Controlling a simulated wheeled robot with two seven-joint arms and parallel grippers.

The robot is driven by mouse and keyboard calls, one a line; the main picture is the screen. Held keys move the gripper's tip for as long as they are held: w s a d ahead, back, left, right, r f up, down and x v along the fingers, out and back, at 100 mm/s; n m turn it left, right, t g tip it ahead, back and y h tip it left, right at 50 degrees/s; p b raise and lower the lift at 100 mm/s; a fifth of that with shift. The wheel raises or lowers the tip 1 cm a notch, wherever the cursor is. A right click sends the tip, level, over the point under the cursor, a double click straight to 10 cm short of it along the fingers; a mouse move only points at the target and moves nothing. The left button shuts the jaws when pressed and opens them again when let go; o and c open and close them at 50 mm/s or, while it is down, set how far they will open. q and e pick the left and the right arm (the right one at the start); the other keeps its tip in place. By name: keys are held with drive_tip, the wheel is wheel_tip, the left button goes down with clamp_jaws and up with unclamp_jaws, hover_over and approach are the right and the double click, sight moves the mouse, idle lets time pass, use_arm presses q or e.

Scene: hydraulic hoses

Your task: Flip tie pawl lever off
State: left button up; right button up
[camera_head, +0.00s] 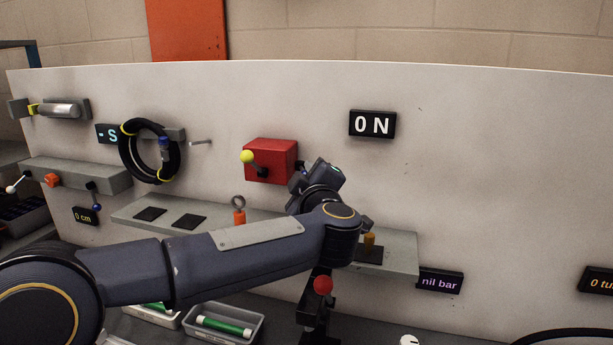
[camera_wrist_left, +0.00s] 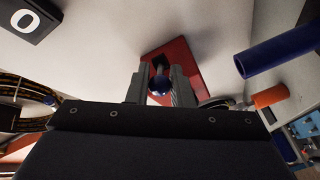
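A red box (camera_head: 284,160) is fixed to the pale panel. It carries a short dark lever whose yellow knob (camera_head: 247,156) points up and left. A black sign (camera_head: 372,124) right of the box reads "0 N". My left gripper (camera_head: 302,179) is close to the box's right side, its fingers mostly hidden by my wrist. In the left wrist view the fingers (camera_wrist_left: 160,92) stand apart. A dark blue ball knob (camera_wrist_left: 160,86) shows between them before the red surface (camera_wrist_left: 184,60). I cannot tell whether they touch it. My right gripper is out of view.
A black hose coil (camera_head: 127,155) hangs left of the box. Below runs a grey shelf (camera_head: 400,250) with dark pads and an orange peg (camera_head: 239,216). A tray (camera_head: 255,338) with a green tube stands lower down. The upper right panel is clear.

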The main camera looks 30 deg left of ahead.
use_arm(q)
clamp_jaws()
drive_tip(key=shift+w+d+r+n+g+y+p, duration=0.1)
drive_tip(key=shift+w+d+n+g+y+p, duration=0.15)
drive_tip(key=shift+g+y+p, duration=0.2)
drive_tip(key=shift+n+g+y, duration=0.45)
drive_tip(key=shift+n, duration=0.1)
drive_tip(key=o, duration=0.6)
unclamp_jaws()
drive_tip(key=shift+o, duration=0.2)
drive_tip(key=shift+d, duration=0.1)
